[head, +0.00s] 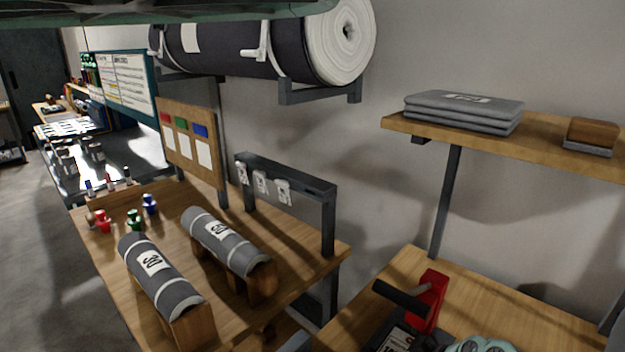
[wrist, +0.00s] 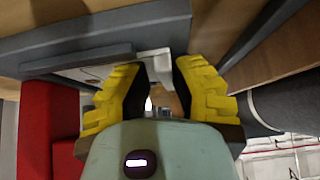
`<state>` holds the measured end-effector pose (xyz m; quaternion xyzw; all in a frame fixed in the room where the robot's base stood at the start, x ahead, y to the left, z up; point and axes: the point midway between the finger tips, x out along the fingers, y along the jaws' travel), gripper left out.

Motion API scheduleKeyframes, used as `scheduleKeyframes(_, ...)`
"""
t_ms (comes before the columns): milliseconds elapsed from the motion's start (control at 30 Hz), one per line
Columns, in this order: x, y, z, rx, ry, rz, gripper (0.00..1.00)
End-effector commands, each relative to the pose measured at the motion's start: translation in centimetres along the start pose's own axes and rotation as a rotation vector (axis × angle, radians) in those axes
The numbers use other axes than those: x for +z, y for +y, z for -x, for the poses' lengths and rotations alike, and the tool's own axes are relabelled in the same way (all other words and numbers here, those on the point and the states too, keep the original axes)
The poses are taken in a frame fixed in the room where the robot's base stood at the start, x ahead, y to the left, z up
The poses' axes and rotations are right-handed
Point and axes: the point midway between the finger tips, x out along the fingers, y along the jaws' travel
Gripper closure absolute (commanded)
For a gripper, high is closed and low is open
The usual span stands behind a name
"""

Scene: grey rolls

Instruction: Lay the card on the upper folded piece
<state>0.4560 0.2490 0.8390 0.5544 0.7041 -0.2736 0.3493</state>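A stack of grey folded pieces (head: 463,112) lies flat on the wooden wall shelf. Its upper piece bears a white patch with dark print (head: 466,97); I cannot tell whether that is a loose card. In the wrist view, my gripper (wrist: 162,68) has two yellow fingers with dark inner pads, standing apart. A pale piece (wrist: 150,57) shows at the fingertips beside a grey slab (wrist: 80,60); I cannot tell whether it is the card or whether the fingers touch it. In the head view the fingers are hidden; only mint parts of my arm show at the lower right.
A red device with a black handle (head: 430,298) stands on the lower right bench (head: 490,300), near my arm. A wooden block (head: 592,132) sits right of the stack on the shelf (head: 550,138). Two grey rolls (head: 165,280) (head: 226,240) rest on wooden cradles at left.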

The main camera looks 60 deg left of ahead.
Motion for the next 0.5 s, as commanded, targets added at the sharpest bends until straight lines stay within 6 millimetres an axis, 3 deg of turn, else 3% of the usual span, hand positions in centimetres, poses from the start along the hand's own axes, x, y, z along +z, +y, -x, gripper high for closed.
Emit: scheduleKeyframes(500, 0.26, -0.01, 0.11, 0.0, -0.007, -0.007, 1.0)
